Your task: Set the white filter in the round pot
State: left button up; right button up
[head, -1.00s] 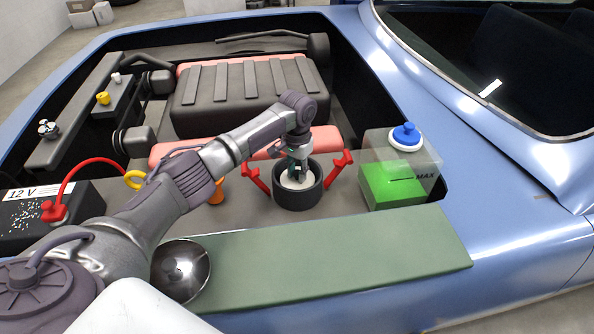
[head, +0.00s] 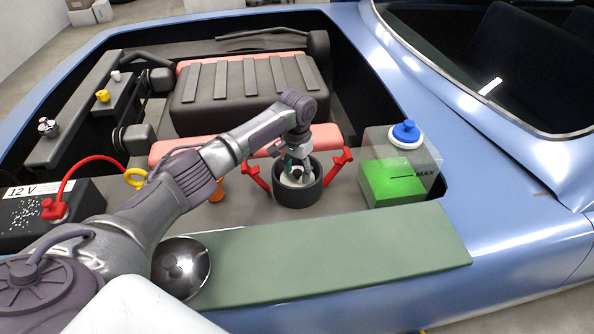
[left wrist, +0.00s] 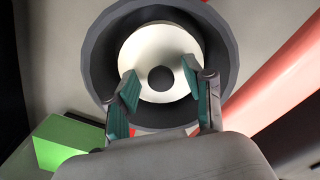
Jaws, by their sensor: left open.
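The round pot (head: 297,200) is dark grey and stands in the engine bay, between two red clips. The white filter (left wrist: 160,38) is a round white disc with a dark centre, and it sits inside the pot, with a dark gap around it in the left wrist view. In the head view my gripper partly hides it. My left gripper (head: 296,174) is over the pot's mouth with its fingers spread. In the left wrist view its fingers (left wrist: 163,98) are apart, at the near side of the filter's dark centre. My right gripper is not in view.
A clear tank (head: 427,170) with green liquid and a blue cap stands right of the pot. Red clips (head: 257,178) flank the pot closely. A shiny round metal piece (head: 181,266) lies on the green mat (head: 330,255). A 12 V battery (head: 20,228) is at the left.

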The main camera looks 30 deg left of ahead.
aim_at(297, 172)
pick_arm(q)
notch_tip(297, 172, up, 13)
jog(key=shift+f+b, duration=0.2)
jog(key=shift+b, duration=0.2)
dwell(0.7)
